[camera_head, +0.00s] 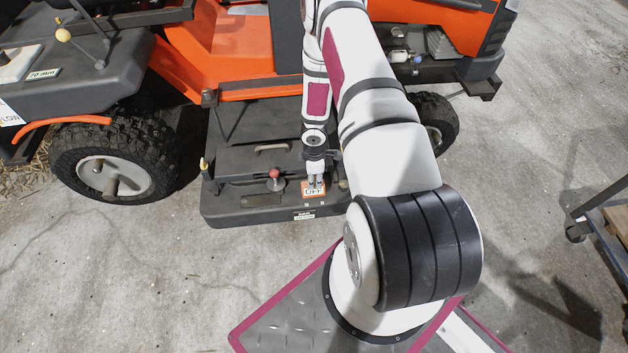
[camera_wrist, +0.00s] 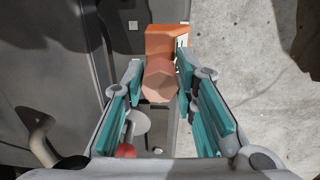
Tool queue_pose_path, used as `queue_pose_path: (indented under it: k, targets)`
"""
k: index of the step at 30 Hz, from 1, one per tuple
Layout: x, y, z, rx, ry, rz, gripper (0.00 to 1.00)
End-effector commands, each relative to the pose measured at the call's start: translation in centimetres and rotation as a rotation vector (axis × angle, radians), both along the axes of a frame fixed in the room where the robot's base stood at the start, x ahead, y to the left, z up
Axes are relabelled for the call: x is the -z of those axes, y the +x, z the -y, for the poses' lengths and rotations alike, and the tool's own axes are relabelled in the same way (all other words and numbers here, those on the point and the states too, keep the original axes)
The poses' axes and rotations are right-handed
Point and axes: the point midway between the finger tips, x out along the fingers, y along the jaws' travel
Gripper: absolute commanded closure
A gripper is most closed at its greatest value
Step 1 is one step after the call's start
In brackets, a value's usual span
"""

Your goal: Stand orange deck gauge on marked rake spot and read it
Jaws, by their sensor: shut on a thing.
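The orange deck gauge (camera_wrist: 166,40) sits between my fingertips in the wrist view. Its faceted knob, a paler orange, is pinched by the teal finger pads, and a white-marked face shows on its right side. My gripper (camera_wrist: 160,75) is shut on it. In the head view my gripper (camera_head: 314,180) points down at the front right of the dark mower deck. The gauge (camera_head: 313,192) shows there as an orange-and-white face with dark lettering, just under the fingertips. I cannot tell whether it touches the deck.
The dark deck (camera_head: 222,212) carries a red-knobbed lever (camera_head: 274,175) left of my gripper, a grab handle (camera_head: 270,148) behind, and a small label (camera_head: 304,215) on its front edge. The orange mower's wheel (camera_head: 115,160) is left. A trolley (camera_head: 605,225) stands right; concrete is clear in front.

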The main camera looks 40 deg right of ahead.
Motion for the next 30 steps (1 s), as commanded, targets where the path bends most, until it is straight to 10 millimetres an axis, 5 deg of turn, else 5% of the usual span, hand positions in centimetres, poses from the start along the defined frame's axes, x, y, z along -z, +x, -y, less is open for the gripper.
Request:
queue_pose_path:
  k: [4, 10, 24, 25, 27, 30]
  targets:
    - [-0.5, 0.9, 0.9, 0.014, 0.002, 0.006, 1.0]
    - [3.0, 0.8, 0.7, 0.006, 0.0, 0.002, 1.0]
    - [3.6, 0.8, 0.7, 0.006, -0.001, 0.003, 1.0]
    - [3.5, 0.8, 0.7, 0.006, 0.0, 0.002, 0.67]
    - [3.5, 0.8, 0.7, 0.006, 0.0, 0.002, 0.54]
    - [3.5, 0.8, 0.7, 0.006, 0.0, 0.002, 0.54]
